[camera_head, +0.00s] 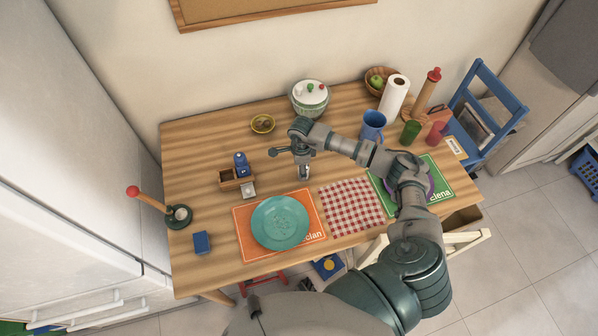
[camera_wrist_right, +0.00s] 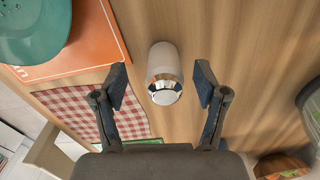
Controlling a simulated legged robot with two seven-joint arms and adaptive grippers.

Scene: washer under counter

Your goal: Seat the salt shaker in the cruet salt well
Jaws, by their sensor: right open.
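The salt shaker (camera_wrist_right: 164,64), white with a shiny chrome cap, stands on the table in the right wrist view. My right gripper (camera_wrist_right: 161,84) is open, with one finger on each side of the shaker and a visible gap to both. In the head view my right gripper (camera_head: 303,163) is over the table behind the orange placemat, and the shaker (camera_head: 304,173) shows only partly beneath it. The wooden cruet (camera_head: 228,185) is to the left, with a dark open well and a blue-topped object (camera_head: 241,163) at its right side. My left gripper is not in view.
A teal plate (camera_head: 280,222) lies on the orange placemat (camera_head: 244,243). Bare wood separates the gripper from the cruet.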

